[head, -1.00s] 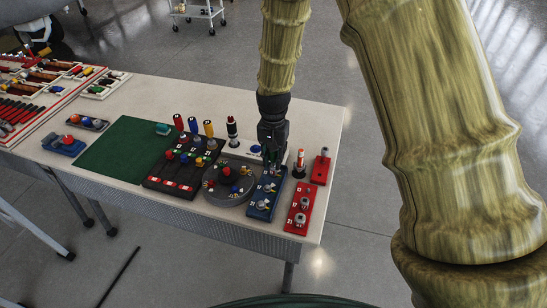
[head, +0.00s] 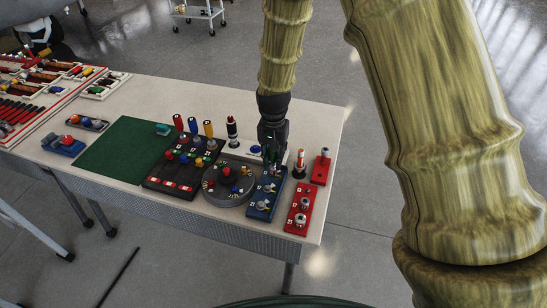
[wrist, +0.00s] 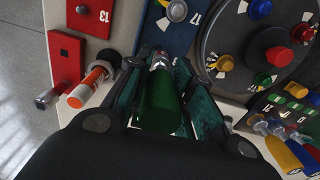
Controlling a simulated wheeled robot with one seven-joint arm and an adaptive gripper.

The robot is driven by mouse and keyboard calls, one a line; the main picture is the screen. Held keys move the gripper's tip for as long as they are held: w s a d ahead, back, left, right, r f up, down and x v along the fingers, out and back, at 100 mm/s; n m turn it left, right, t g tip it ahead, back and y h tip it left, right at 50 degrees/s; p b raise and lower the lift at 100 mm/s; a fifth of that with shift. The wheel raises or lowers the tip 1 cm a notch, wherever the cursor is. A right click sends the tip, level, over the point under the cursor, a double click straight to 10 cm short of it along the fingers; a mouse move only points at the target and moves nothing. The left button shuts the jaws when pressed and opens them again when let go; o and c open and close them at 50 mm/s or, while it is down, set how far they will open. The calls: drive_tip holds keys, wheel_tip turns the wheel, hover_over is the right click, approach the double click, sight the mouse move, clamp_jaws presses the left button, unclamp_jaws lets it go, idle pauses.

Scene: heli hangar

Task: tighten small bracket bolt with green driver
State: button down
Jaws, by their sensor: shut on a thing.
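My gripper (head: 272,157) points down over the far end of a blue bracket plate (head: 256,208) on the table. In the wrist view, its fingers (wrist: 162,80) are shut on the green driver (wrist: 161,105), whose green handle lies between them. A silver part (wrist: 160,60) shows beyond the handle; whether it is the driver's shaft or a bolt head, I cannot tell. The blue plate (wrist: 198,12) carries silver bolts, one (head: 262,205) near its front end, also in the wrist view (wrist: 177,10). The driver's tip contact is hidden.
A grey round turntable (head: 222,202) with coloured knobs stands left of the blue plate. Red plates (head: 291,224) (head: 321,167) and an orange-white driver (head: 300,159) stand close on the right. A dark rack holds several drivers. The green mat (head: 122,145) is clear over most of its area.

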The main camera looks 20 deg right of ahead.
drive_tip(key=shift+r+p, duration=1.6)
drive_tip(key=shift+r, duration=0.05)
drive_tip(key=shift+r+p, duration=1.65)
drive_tip(key=shift+r, duration=0.25)
